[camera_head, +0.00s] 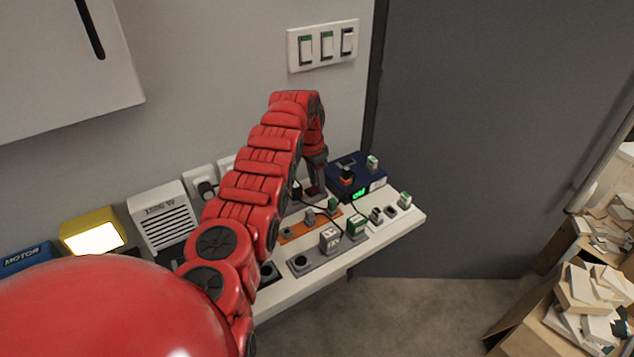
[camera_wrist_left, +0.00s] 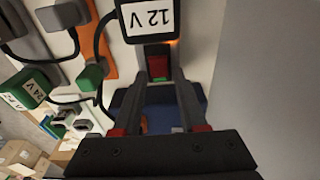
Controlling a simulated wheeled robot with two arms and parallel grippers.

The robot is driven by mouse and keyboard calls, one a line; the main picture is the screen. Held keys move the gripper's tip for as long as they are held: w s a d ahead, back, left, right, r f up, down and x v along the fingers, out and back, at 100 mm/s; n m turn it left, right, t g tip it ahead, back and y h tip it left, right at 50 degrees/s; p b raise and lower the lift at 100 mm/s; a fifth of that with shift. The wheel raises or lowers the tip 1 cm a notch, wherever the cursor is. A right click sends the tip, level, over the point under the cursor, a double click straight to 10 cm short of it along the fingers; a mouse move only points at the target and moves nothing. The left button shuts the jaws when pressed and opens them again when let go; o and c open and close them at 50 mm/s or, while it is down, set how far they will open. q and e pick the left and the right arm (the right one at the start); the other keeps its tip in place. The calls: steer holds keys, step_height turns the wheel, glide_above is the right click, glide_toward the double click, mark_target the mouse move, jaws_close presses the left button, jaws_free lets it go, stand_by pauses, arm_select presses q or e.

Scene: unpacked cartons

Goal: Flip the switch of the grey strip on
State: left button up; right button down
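My left gripper (camera_head: 315,185) points down over the back of the shelf, close to the wall. In the left wrist view its two fingers (camera_wrist_left: 160,62) stand apart with nothing held between them. A red switch (camera_wrist_left: 158,66) shows between the fingers, beside a small orange glow. A 12 V adapter (camera_wrist_left: 149,16) sits just beyond it. The strip under the gripper looks grey in the head view (camera_head: 318,199), mostly hidden by the arm. Another grey strip (camera_head: 302,268) lies at the shelf's front edge. I cannot tell the switch's position or finger contact. My right gripper is out of view.
An orange strip (camera_head: 289,238) lies in front of the gripper. A blue box (camera_head: 345,182) with a green display stands right of it. Black cables cross the shelf (camera_head: 405,227). A wall switch panel (camera_head: 323,45) is above. Cartons (camera_head: 585,300) stand at far right.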

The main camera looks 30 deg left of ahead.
arm_select(q)
steer(key=shift+o, duration=0.8)
steer(key=shift+r, duration=0.2)
step_height(320, 180, up, 9)
steer(key=s+b, duration=0.1)
step_height(320, 180, up, 8)
steer(key=p, duration=0.3)
glide_above(314, 189)
steer(key=s, duration=0.1)
steer(key=shift+a, duration=0.25)
